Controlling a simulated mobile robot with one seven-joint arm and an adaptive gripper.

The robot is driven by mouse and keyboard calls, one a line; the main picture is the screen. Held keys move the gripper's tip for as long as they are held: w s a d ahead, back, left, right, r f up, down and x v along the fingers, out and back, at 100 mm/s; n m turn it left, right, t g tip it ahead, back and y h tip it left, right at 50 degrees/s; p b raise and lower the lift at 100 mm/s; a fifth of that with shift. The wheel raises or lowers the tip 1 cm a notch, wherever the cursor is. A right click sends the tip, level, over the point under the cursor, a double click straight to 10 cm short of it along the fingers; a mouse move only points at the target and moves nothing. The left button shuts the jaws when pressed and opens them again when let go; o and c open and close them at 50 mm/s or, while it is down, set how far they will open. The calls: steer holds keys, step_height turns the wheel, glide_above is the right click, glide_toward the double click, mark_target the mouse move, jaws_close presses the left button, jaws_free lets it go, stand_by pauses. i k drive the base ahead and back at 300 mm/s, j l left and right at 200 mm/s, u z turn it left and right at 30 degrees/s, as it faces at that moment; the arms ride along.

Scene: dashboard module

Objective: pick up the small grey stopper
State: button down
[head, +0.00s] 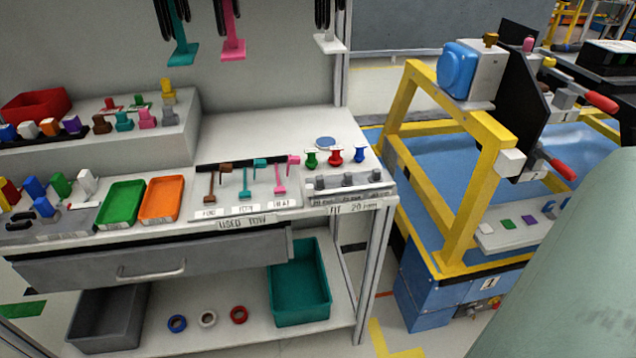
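Three small dark grey stopper-like pieces stand in a row on a light grey block at the front right corner of the workbench: a left one (320,183), a middle one (348,179) and a right one (375,176). They look alike at this size, and I cannot tell which is the smallest. The block (336,192) has a label strip along its front. My gripper is not in view. A large pale green rounded shape at the lower right, possibly part of my arm, hides some of the floor and blue bench.
Green, red and blue knobs (335,156) stand just behind the block. Brown, teal and pink tools (245,180) are to its left. An orange tray (162,199) lies further left. A yellow frame (478,180) rises to the right, across a narrow gap.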

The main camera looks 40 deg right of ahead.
mark_target(319, 186)
steer(key=l+z, duration=0.15)
steer(key=l, duration=0.3)
steer(key=i+l+z, duration=0.15)
steer(key=l, duration=0.3)
steer(key=l+z, duration=0.15)
steer(key=l, duration=0.25)
